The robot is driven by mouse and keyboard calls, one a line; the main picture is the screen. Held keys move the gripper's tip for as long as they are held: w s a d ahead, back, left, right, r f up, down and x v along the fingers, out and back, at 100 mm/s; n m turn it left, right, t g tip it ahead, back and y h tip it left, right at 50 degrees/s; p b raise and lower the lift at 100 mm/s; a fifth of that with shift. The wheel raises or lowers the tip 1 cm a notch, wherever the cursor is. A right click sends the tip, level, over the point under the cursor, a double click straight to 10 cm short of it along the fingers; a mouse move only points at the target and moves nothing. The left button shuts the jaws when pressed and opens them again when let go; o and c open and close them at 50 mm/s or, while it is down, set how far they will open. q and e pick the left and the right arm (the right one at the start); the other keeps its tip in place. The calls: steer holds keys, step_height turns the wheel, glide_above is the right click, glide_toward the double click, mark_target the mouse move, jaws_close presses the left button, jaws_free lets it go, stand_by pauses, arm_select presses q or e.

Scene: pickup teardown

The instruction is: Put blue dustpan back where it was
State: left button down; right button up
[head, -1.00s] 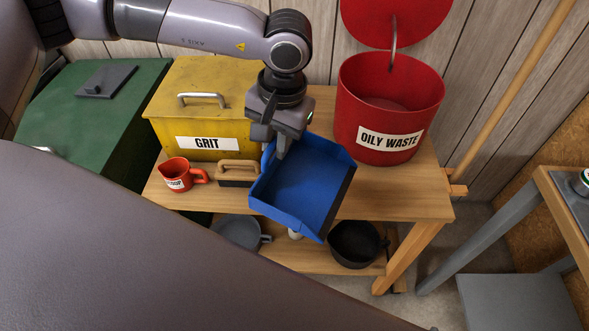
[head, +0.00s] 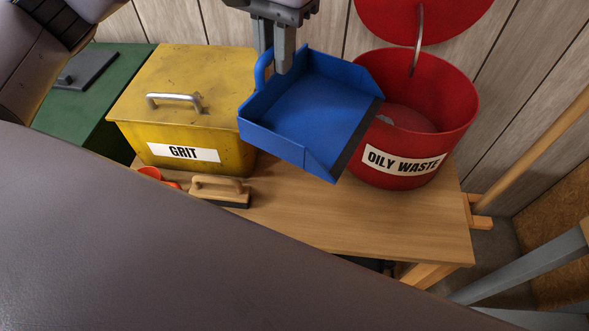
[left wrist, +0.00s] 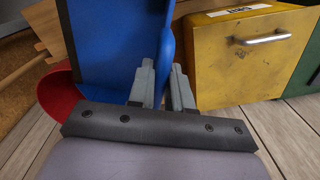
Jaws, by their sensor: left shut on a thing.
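The blue dustpan (head: 310,105) is held up above the bench, between the yellow grit box and the red oily waste bin. My left gripper (head: 281,68) is shut on the dustpan at its back edge, by the handle. In the left wrist view the dustpan (left wrist: 112,45) rises in front of the fingers of my left gripper (left wrist: 166,85), with its blue handle between them. The dustpan is tilted, its dark lip toward the right and overlapping the red bin in the head view. My right gripper is not in view.
The yellow grit box (head: 185,100) and open red bin (head: 455,115) stand on the wooden bench (head: 350,215). A brush (head: 220,190) and a mostly hidden red jug (head: 150,173) sit at the front left. Bare benchtop lies in front of the bin.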

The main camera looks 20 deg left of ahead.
mark_target(319, 91)
arm_select(q)
steer(key=shift+f, duration=12.6)
steer(key=c, duration=1)
jaws_free()
steer(key=shift+c, duration=0.2)
step_height(319, 91, up, 12)
steer(key=b, duration=0.1)
steer(key=shift+d+b, duration=0.2)
steer(key=shift+b, duration=0.15)
